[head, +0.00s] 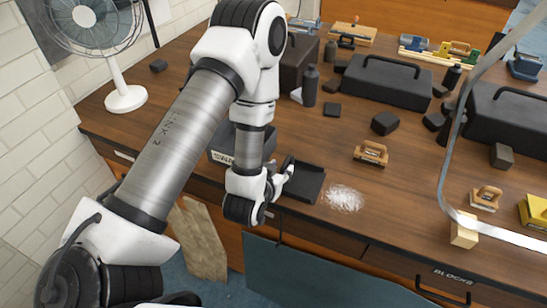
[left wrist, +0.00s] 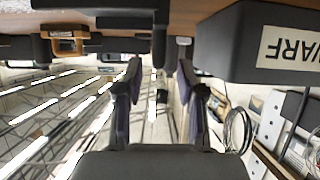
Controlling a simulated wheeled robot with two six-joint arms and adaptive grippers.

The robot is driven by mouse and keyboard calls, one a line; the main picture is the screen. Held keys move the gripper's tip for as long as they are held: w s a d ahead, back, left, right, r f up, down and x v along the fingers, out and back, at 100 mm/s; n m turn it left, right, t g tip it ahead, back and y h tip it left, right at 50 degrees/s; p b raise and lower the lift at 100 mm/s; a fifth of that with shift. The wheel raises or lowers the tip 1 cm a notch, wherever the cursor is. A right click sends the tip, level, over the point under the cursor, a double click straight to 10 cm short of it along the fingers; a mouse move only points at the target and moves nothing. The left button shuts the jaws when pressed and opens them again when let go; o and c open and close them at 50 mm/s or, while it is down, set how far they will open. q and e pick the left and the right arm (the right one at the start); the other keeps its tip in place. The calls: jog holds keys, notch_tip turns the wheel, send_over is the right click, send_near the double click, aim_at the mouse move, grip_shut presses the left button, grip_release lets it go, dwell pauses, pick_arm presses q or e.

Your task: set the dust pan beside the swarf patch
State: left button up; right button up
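The dust pan (head: 304,184) is a dark, flat pan lying near the front edge of the wooden bench. The swarf patch (head: 344,198) is a pale, whitish scatter just right of the pan, with a narrow strip of bench between them. My left gripper (head: 284,177) is at the pan's left side, low by the bench edge. In the left wrist view, the open fingers (left wrist: 159,70) stand on either side of a dark bar (left wrist: 160,40), which looks like the pan's handle, with gaps on both sides. My right gripper is not in view.
A dark swarf bin (head: 222,152) stands behind my left wrist; its label also shows in the left wrist view (left wrist: 250,45). A wooden block tool (head: 371,153) sits behind the patch. Dark toolboxes (head: 388,82) stand farther back.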

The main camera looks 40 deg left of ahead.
pick_arm(q)
jog(key=r+p+v, duration=0.1)
jog(key=p+v, duration=0.5)
jog(key=p, duration=0.1)
jog(key=s+d+f+m+g+h, duration=0.1)
jog(key=s+d+f+g, duration=0.2)
jog(key=s+f+g, duration=0.3)
jog(key=s+d+f+m+g+h, duration=0.1)
jog(key=s+d+f+g+h, duration=0.1)
jog(key=s+f+g, duration=0.4)
jog(key=s+d+f, duration=0.1)
jog(key=s+f, duration=0.2)
jog(key=s, duration=0.3)
